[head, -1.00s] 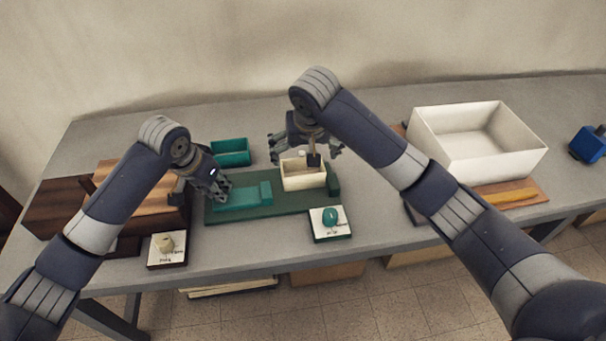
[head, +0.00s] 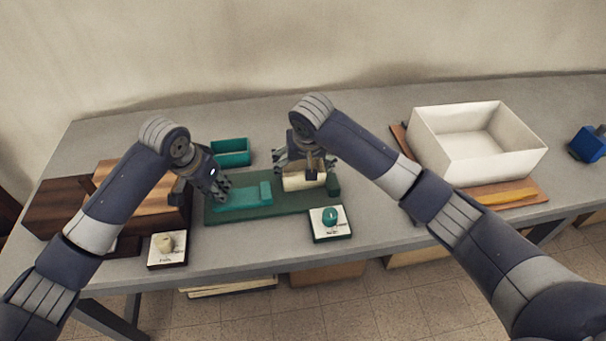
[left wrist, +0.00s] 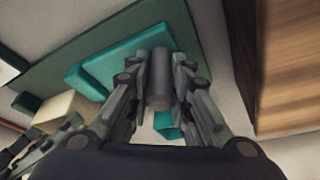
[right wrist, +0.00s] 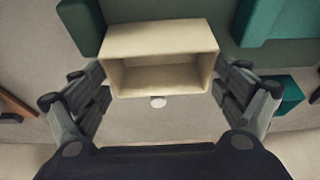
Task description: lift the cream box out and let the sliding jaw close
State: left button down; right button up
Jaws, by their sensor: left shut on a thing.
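The cream box (head: 303,183) sits on the dark green base (head: 292,206), between the teal sliding jaw (head: 242,199) and the green end block (head: 333,184). My left gripper (head: 222,190) is at the sliding jaw. In the left wrist view, its fingers are shut on a grey upright post (left wrist: 159,80) over the jaw. My right gripper (head: 305,172) is open and low over the cream box, hiding part of it.
A teal tray (head: 231,152) stands behind the base. Two small label plates, one with a cream knob (head: 165,243) and one with a teal knob (head: 330,217), lie in front. Brown wooden blocks (head: 137,190) stand at left. A large white bin (head: 470,165) stands at right.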

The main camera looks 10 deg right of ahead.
pick_arm(q)
jog(key=shift+w+a, duration=0.1)
jog(key=shift+a, duration=0.05)
pick_arm(e)
notch_tip(320, 180, up, 15)
dwell(0.9)
pick_arm(q)
jog(key=shift+r, duration=0.1)
